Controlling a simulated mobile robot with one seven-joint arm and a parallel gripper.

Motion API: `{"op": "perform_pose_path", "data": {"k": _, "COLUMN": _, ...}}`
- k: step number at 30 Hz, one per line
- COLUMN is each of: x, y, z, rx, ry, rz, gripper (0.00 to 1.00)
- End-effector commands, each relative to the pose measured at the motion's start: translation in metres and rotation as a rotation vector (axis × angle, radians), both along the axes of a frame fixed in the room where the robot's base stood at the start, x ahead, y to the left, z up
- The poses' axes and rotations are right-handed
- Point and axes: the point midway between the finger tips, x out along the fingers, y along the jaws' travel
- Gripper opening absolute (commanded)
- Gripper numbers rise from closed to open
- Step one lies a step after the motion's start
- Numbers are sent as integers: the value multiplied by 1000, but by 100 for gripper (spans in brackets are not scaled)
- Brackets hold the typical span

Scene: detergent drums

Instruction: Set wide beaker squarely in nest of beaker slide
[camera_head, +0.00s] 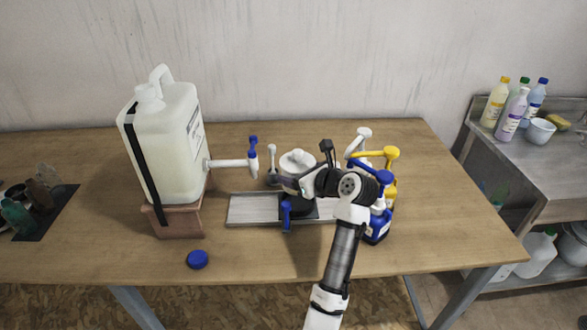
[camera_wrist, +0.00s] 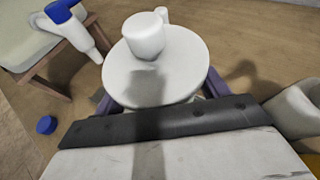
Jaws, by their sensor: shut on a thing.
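The wide beaker (camera_head: 297,162) appears as a white round vessel with a smaller white knob-like piece on top. In the wrist view its broad pale top (camera_wrist: 178,75) sits between the purple jaws of my gripper (camera_wrist: 160,95). In the head view my gripper (camera_head: 296,192) is shut on it, over the beaker slide (camera_head: 250,209), a long grey metal tray. A dark square (camera_head: 297,213), seemingly the nest, shows under the beaker. The beaker's base is mostly hidden, so I cannot tell whether it touches the nest or sits square.
A big white drum (camera_head: 175,140) on a brown stand (camera_head: 178,221) points its blue-handled tap (camera_head: 253,155) toward the slide. Pump bottles, blue (camera_head: 377,225) and yellow (camera_head: 390,190), stand close right of my gripper. A blue cap (camera_head: 197,260) lies in front. The table's front right is clear.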

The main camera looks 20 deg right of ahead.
Motion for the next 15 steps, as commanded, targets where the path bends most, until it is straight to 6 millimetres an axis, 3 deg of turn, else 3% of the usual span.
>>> {"op": "perform_pose_path", "data": {"k": 15, "x": 0, "y": 0, "z": -27, "rx": -1, "ry": -3, "rz": 0, "gripper": 42}}
